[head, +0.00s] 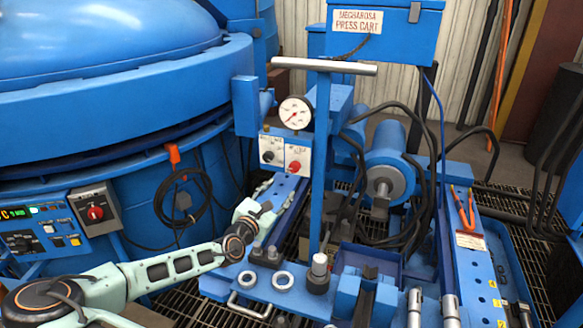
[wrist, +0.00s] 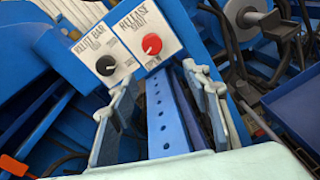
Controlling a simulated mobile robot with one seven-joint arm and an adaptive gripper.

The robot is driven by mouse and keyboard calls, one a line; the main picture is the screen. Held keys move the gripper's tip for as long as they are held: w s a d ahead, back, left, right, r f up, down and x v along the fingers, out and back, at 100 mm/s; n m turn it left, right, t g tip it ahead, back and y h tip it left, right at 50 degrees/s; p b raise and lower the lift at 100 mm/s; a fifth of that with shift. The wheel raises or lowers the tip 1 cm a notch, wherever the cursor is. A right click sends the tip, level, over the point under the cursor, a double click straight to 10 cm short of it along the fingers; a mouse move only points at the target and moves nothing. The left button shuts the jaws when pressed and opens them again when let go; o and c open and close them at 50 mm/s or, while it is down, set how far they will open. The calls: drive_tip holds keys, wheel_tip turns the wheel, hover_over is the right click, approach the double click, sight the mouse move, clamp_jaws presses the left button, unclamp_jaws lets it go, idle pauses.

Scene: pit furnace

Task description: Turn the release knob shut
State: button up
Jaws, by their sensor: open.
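The release knob (head: 295,166) is a round red knob on a white panel labelled RELEASE, below the pressure gauge. In the wrist view the red knob (wrist: 151,44) lies ahead of the fingertips, with a small white line across its face. My gripper (head: 276,190) is below and in front of the panel, apart from the knob. In the wrist view my gripper (wrist: 158,78) is open and empty, its two fingers spread either side of a blue rail with holes. The lettering under RELEASE is too blurred to read surely.
A black knob (wrist: 106,65) on its own white plate sits left of the red one. The gauge (head: 295,114) stands above. A blue post with a T-handle (head: 324,67) rises close on the right. Black hoses (head: 408,150) and a cylinder lie beyond it.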

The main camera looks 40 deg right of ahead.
sight(294, 168)
drive_tip(key=w+d, duration=0.1)
drive_tip(key=d, duration=0.2)
drive_tip(key=w+d+r+n, duration=0.1)
drive_tip(key=w+d, duration=0.1)
drive_tip(key=d, duration=0.2)
drive_tip(key=w+d+n, duration=0.1)
drive_tip(key=d, duration=0.2)
drive_tip(key=shift+w+d+r+t+h+b, duration=0.2)
drive_tip(key=shift+w+d+t+h+b, duration=0.1)
drive_tip(key=shift+w+h+b, duration=0.1)
drive_tip(key=c, duration=1.1)
drive_tip(key=shift+c, duration=0.2)
